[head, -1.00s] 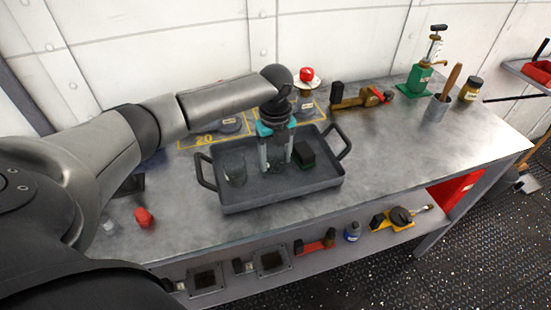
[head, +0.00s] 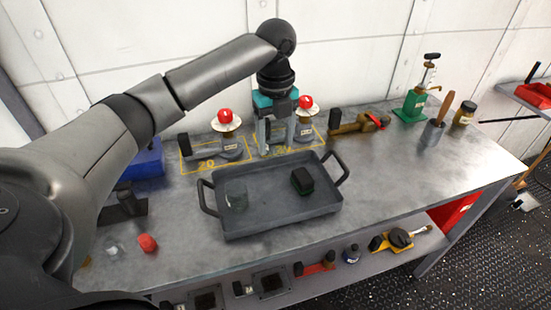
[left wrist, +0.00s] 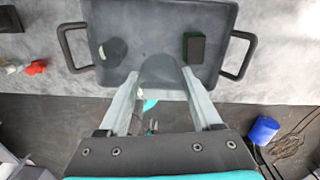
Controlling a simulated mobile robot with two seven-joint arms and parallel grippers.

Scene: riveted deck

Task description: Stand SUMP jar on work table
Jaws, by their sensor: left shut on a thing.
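My left gripper (head: 277,146) points down behind the tray, over the back of the work table (head: 400,165). It is shut on a clear, greyish glass jar, which shows between the fingers in the left wrist view (left wrist: 160,70). No label on this jar can be read, so I cannot tell whether it is the SUMP jar. A second clear glass jar (head: 236,196) stands in the left part of the dark tray (head: 285,224); it also shows in the left wrist view (left wrist: 113,52). My right gripper is not in view.
A black block (head: 302,181) lies in the tray's right part. Two red-topped devices, one on the left (head: 226,122), stand by yellow outlines at the back. A brown tool (head: 358,124) and a green pump (head: 413,106) stand further right. The table's right front is clear.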

